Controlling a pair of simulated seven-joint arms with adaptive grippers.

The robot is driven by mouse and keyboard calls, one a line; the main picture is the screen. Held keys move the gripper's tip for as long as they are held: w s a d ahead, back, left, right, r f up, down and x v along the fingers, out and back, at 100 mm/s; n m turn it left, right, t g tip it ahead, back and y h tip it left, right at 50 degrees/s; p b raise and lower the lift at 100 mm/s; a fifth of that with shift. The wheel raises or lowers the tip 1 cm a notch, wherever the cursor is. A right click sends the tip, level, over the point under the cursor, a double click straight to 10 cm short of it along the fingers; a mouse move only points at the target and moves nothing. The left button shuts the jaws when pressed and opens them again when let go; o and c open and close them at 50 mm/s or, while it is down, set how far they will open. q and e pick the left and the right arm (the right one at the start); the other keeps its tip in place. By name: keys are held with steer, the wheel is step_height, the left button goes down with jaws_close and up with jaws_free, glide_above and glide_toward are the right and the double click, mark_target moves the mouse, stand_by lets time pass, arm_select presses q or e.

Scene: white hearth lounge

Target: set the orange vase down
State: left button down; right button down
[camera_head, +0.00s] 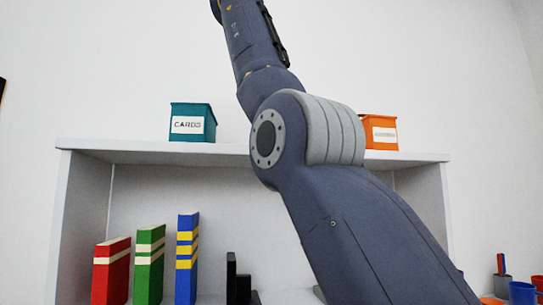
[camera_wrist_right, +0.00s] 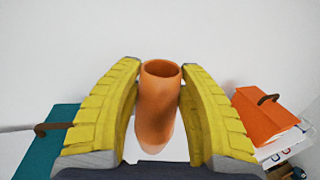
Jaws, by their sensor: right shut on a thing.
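The orange vase (camera_wrist_right: 158,105) shows in the right wrist view, with its round open rim towards the top of the picture. My right gripper (camera_wrist_right: 160,82) has its two yellow fingers on either side of the vase and is shut on it. A pale surface shows behind the vase. In the head view my arm crosses the middle, but its gripper is out of the picture, and the vase does not show there. My left gripper is in neither view.
A white shelf (camera_head: 225,152) carries a teal box (camera_head: 191,122) labelled CARDS and an orange box (camera_head: 382,132). Red, green and blue books (camera_head: 187,258) stand below. Cups (camera_head: 522,293) are at the lower right. The shelf top between the boxes is partly hidden by my arm.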

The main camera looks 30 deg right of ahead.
steer(key=w+d+f+m+g+h, duration=0.1)
steer(key=w+d+f, duration=0.1)
steer(key=d+f, duration=0.5)
steer(key=shift+w+d+f+h, duration=0.2)
steer(key=shift+f+h, duration=0.2)
steer(key=shift+f, duration=1.6)
steer(key=shift+a+f, duration=0.1)
steer(key=c, duration=0.8)
jaws_free()
steer(key=v, duration=1.2)
steer(key=shift+w+a+r, duration=0.1)
steer(key=shift+r, duration=0.2)
